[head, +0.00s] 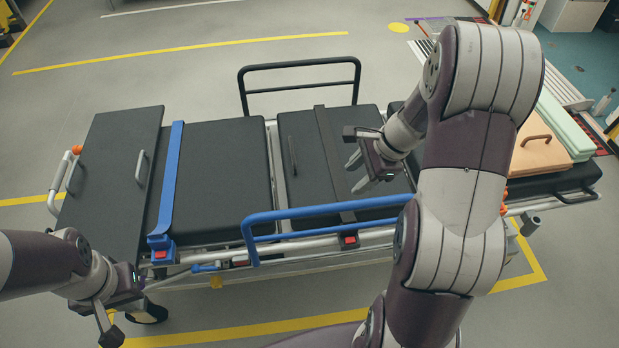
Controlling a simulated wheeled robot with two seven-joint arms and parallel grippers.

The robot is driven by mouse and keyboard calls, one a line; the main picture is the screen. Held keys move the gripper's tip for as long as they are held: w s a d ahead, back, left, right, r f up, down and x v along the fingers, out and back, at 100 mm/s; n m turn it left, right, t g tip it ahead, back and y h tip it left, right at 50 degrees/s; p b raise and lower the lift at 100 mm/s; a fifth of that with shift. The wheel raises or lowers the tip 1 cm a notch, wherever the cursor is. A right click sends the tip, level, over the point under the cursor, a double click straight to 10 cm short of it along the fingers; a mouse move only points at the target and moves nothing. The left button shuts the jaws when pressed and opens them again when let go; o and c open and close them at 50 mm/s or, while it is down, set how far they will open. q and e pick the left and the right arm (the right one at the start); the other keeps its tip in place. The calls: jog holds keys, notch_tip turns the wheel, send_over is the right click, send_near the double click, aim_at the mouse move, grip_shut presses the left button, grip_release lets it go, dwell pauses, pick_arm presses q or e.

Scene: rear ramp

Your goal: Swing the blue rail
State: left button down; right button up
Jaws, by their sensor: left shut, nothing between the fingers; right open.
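The blue rail (325,209) runs along the near side of a stretcher (215,140) with a black padded top. Its left end bends downward beside the frame, and its right end passes behind my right arm. My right gripper (359,173) is open and empty over the middle of the pad, behind the rail and apart from it. My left gripper (124,311) is shut and empty at the lower left, near the stretcher's front left corner and away from the rail.
A black rail (300,66) stands upright on the far side. A blue strap (170,185) and a dark strap (330,150) cross the pad, with red buckles in front.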

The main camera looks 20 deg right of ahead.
aim_at(330, 207)
jog(key=x, duration=0.3)
jog(key=b+x, duration=0.1)
jog(key=x, duration=0.3)
jog(key=s+b+x, duration=0.1)
jog(key=x, duration=0.3)
jog(key=shift+s+a, duration=0.1)
jog(key=shift+a, duration=0.35)
jog(key=shift+s+a+f+b, duration=0.1)
jog(key=shift+a+f+b, duration=0.2)
jog(key=shift+a, duration=0.05)
pick_arm(q)
jog(key=shift+s+a+f, duration=0.25)
jog(key=shift+s+f, duration=0.05)
jog(key=shift+f, duration=0.3)
jog(key=shift+s+a+f, duration=0.2)
jog(key=shift+s+f, duration=0.05)
jog(key=shift+f, duration=0.35)
pick_arm(e)
jog(key=shift+f, duration=0.1)
jog(key=shift+d, duration=0.1)
jog(key=shift+c, duration=0.7)
grip_shut()
